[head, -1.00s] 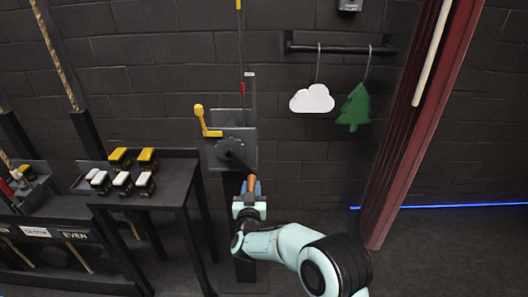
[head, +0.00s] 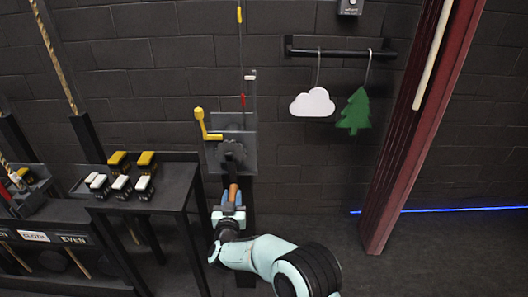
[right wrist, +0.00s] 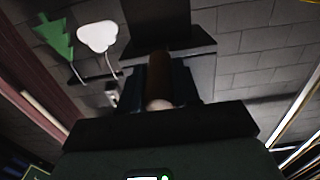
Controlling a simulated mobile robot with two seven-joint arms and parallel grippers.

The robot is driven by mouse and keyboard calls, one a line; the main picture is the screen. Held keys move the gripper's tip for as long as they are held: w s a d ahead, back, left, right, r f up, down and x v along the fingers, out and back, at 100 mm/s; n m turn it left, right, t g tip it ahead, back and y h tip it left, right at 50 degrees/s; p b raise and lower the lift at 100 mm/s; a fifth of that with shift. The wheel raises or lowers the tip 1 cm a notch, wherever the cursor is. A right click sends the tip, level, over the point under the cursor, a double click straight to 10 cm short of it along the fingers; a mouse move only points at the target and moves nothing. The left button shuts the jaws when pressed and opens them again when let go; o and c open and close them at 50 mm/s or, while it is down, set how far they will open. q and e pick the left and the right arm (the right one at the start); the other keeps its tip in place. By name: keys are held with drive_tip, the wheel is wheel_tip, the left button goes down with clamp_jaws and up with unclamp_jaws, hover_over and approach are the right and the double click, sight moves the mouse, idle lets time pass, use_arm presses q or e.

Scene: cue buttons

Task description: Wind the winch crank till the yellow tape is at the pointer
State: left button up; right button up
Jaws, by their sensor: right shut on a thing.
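The winch (head: 216,154) is a grey plate on a dark post by the wall, with a dark crank hub (head: 231,152). Its crank hangs down, with a brown wooden grip (head: 233,191) at the end. My right gripper (head: 231,203) is shut on this grip from below; the grip also shows between the jaws in the right wrist view (right wrist: 159,75). The yellow tape (head: 239,14) is on the thin line near the top of the head view, well above a small pale tab (head: 250,75), which may be the pointer. A red mark (head: 243,100) sits lower on the line. My left gripper is out of view.
A yellow lever (head: 205,125) stands at the winch's left. A dark table (head: 172,190) with several yellow and white-topped blocks is left of it. A white cloud (head: 312,103) and a green tree (head: 354,112) hang from a rail. A dark red post (head: 405,150) stands right.

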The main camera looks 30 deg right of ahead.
drive_tip(key=shift+w+a+r, duration=0.1)
drive_tip(key=shift+a+r, duration=0.05)
drive_tip(key=shift+r, duration=0.3)
drive_tip(key=w+a, duration=0.1)
drive_tip(key=a+p, duration=0.1)
drive_tip(key=a, duration=0.1)
drive_tip(key=w+a+r+p, duration=0.1)
drive_tip(key=shift+w+a, duration=0.15)
drive_tip(key=shift+w, duration=0.2)
drive_tip(key=w+a+r+p, duration=0.1)
drive_tip(key=p, duration=0.1)
drive_tip(key=w+a+r+p, duration=0.1)
drive_tip(key=a+r+p, duration=0.1)
drive_tip(key=shift+w+a+r, duration=0.1)
drive_tip(key=shift+a+r, duration=0.1)
drive_tip(key=shift+r, duration=0.05)
drive_tip(key=shift+f, duration=0.1)
